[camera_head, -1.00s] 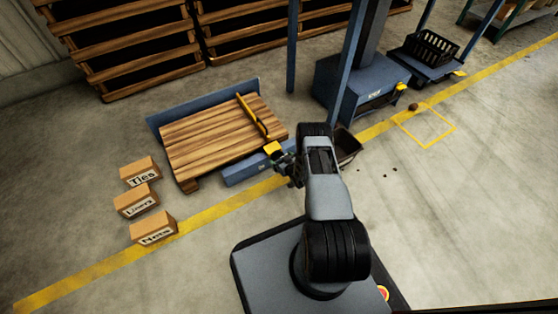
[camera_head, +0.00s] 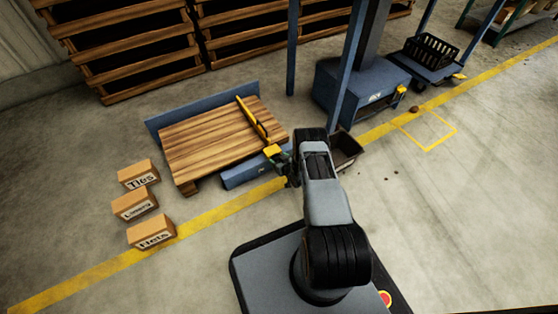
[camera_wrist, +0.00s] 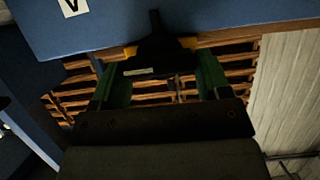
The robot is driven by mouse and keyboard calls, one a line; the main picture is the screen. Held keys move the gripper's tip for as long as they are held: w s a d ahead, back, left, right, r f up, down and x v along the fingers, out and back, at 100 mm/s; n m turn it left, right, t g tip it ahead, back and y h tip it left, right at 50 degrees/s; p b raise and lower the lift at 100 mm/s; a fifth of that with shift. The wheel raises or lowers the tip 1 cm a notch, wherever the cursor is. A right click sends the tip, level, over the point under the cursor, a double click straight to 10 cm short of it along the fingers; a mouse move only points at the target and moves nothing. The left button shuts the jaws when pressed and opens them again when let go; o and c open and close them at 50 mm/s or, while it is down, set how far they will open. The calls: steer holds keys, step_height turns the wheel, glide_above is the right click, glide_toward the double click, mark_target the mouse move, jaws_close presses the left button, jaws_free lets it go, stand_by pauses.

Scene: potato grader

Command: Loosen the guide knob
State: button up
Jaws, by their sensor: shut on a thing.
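The black guide knob (camera_wrist: 160,52) sits between the green fingers of my gripper (camera_wrist: 160,82) in the wrist view, with yellow showing behind it. My gripper is shut on the knob. In the head view my gripper (camera_head: 279,159) is at the near right corner of the wooden platform, by the yellow block at the guide's near end. The yellow guide bar (camera_head: 253,119) lies slantwise over the platform's right part. The knob itself is hidden by the gripper in the head view.
The slatted wooden platform (camera_head: 212,145) has a blue back rail (camera_head: 205,109). Cartons (camera_head: 138,174) stand at the left. A dark open bin (camera_head: 346,150) stands just right of my wrist. The blue machine (camera_head: 360,88) is behind it. The floor at the right is mostly clear.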

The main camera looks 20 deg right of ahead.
steer(key=shift+c, duration=1.4)
steer(key=shift+a+n+h, duration=0.3)
steer(key=shift+n+h, duration=0.6)
steer(key=shift+n, duration=0.3)
steer(key=n+h, duration=0.1)
steer(key=n+t+h, duration=0.1)
steer(key=n, duration=0.1)
steer(key=shift+a+f, duration=0.15)
steer(key=shift+f, duration=0.05)
steer(key=shift+a+f+n+t+h, duration=0.15)
steer(key=shift+n+t+h, duration=0.35)
steer(key=shift+n, duration=0.85)
steer(key=shift+d+f+n+t+h, duration=0.1)
steer(key=shift+n+t+h, duration=0.4)
steer(key=shift+n, duration=0.8)
steer(key=shift+a+f+n+t+h, duration=0.15)
steer(key=shift+n+t+h, duration=0.3)
steer(key=shift+n, duration=0.9)
